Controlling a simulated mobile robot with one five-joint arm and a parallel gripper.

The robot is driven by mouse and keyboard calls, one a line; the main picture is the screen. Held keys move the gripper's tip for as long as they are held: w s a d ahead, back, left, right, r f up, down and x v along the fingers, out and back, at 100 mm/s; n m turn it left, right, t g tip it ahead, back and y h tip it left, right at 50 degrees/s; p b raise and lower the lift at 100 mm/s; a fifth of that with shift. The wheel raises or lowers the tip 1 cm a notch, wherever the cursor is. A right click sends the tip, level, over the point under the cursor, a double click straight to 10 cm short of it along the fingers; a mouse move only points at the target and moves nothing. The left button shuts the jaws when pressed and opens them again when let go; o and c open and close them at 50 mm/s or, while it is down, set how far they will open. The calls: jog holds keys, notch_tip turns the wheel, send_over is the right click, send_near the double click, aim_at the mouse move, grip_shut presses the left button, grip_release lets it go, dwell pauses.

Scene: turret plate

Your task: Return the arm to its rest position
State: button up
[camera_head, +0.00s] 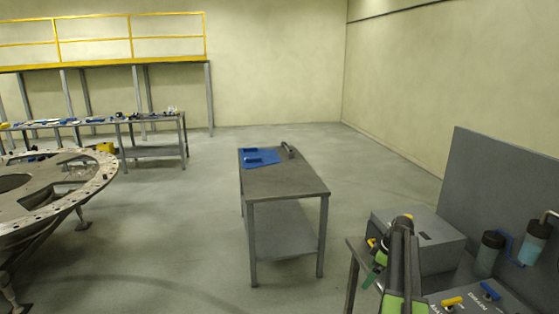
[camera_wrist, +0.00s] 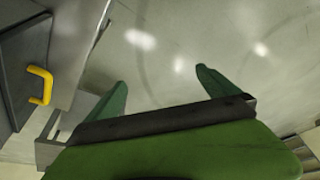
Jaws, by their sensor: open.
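My arm, black and green, rises at the bottom right in the head view, in front of a grey box on a workbench. My gripper (camera_head: 372,277) shows there only in part, as a green finger beside the bench's left edge. In the wrist view my gripper (camera_wrist: 160,80) has its two green fingers spread apart, with nothing between them. Pale floor lies beyond the fingertips. The rest of the gripper is hidden behind the arm in the head view.
The grey box (camera_head: 428,240) and an upright grey panel (camera_head: 500,190) stand close to my arm. A yellow handle (camera_wrist: 40,85) shows in the wrist view. A grey table (camera_head: 285,183) with a blue mat (camera_head: 260,160) stands mid-room. A large metal ring (camera_head: 95,186) is at left. Floor between is clear.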

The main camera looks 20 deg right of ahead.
jog(key=w+a+f+n+g+b, duration=0.1)
jog(key=w+a+f+b, duration=0.1)
jog(key=a, duration=1)
jog(key=w+a+f+b, duration=0.1)
jog(key=a+f, duration=0.2)
jog(key=a, duration=0.9)
jog(key=w+a+f+n+g+b, duration=0.1)
jog(key=w+a+f+b, duration=0.1)
jog(key=a, duration=1)
jog(key=s+a+f+m+h+b, duration=0.1)
jog(key=s+a, duration=0.2)
jog(key=a, duration=0.3)
jog(key=s+a+f+m+b, duration=0.1)
jog(key=s+a+f, duration=0.15)
jog(key=a, duration=0.45)
jog(key=s+d+r+m+h, duration=0.1)
jog(key=s+m, duration=0.5)
jog(key=m, duration=0.1)
jog(key=shift+d+m+g+h, duration=0.25)
jog(key=shift+m+g+h, duration=0.05)
jog(key=shift+m+g, duration=0.1)
jog(key=shift+r, duration=0.1)
